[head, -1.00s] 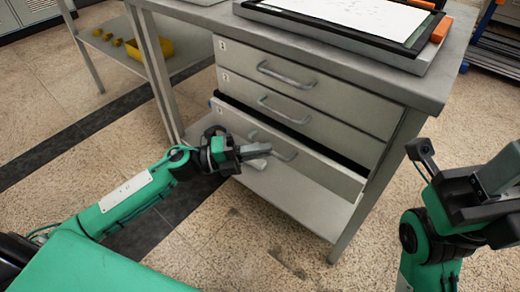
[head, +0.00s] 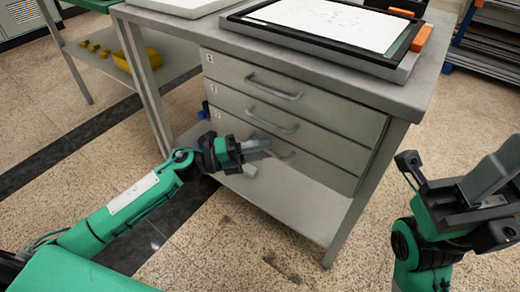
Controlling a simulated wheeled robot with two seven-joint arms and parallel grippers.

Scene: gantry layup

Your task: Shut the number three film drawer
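The number three film drawer (head: 330,175) is the lowest of three grey drawers in the bench. Its front now looks level with the drawers above, and no dark gap shows over it. My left gripper (head: 256,158) is in front of this drawer at its handle (head: 284,153). Its two grey fingers look spread apart, and they hide the left part of the handle. Whether they touch it I cannot tell. My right gripper (head: 490,185) is at the right edge, away from the bench and partly cut off. Its opening is unclear.
The upper drawers (head: 300,88) are shut. A black-framed tray (head: 330,45) with a white sheet and an orange block (head: 421,38) lie on the bench top (head: 205,25). A lower shelf (head: 290,205) is under the drawers. A yellow bin (head: 148,60) stands at the left.

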